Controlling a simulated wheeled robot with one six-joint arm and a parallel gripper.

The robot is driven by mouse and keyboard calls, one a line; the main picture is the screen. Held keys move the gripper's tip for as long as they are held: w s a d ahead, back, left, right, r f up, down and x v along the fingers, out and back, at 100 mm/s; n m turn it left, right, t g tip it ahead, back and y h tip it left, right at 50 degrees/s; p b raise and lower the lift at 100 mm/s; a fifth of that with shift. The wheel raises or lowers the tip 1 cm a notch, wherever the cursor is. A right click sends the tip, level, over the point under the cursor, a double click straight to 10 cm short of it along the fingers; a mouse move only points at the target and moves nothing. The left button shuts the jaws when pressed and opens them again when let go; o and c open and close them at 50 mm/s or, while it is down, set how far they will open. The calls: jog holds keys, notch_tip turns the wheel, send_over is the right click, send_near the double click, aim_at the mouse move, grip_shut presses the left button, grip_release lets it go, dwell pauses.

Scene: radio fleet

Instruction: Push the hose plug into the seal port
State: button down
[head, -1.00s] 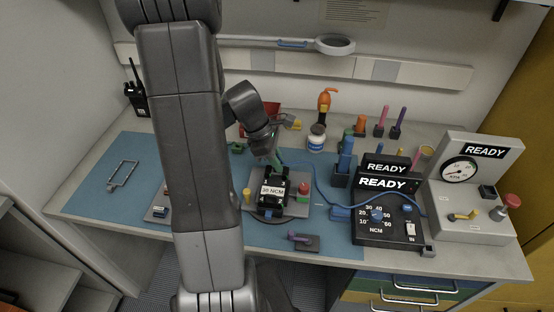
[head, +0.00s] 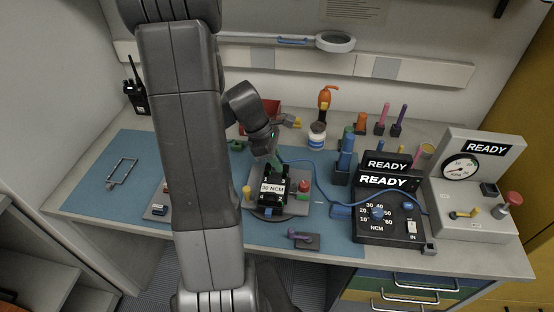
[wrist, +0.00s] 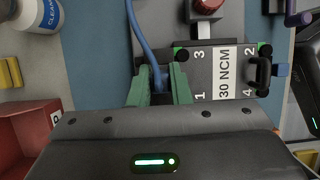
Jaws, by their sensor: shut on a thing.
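My gripper (head: 273,160) is at the far end of the dark radio body (head: 272,199), which carries a 30 NCM label. In the wrist view its green fingers (wrist: 160,84) are shut around the end of a blue hose (wrist: 141,32), beside the radio's corner marked 1. The plug at the hose end is mostly hidden between the fingers. The seal port cannot be made out, so I cannot tell whether the plug touches it. The blue hose (head: 318,187) runs right across the bench towards the test units.
The radio sits on a grey fixture plate (head: 297,207) with a red knob (head: 304,187). A torque unit (head: 387,228) and a gauge unit (head: 479,222), both reading READY, stand right. A white bottle (head: 317,140) and red bin (head: 268,107) are behind.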

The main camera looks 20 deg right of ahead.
jog(key=c, duration=0.8)
grip_release()
jog(key=shift+r, duration=0.1)
jog(key=shift+r+p, duration=2.25)
jog(key=shift+r, duration=0.15)
jog(key=shift+a, duration=0.1)
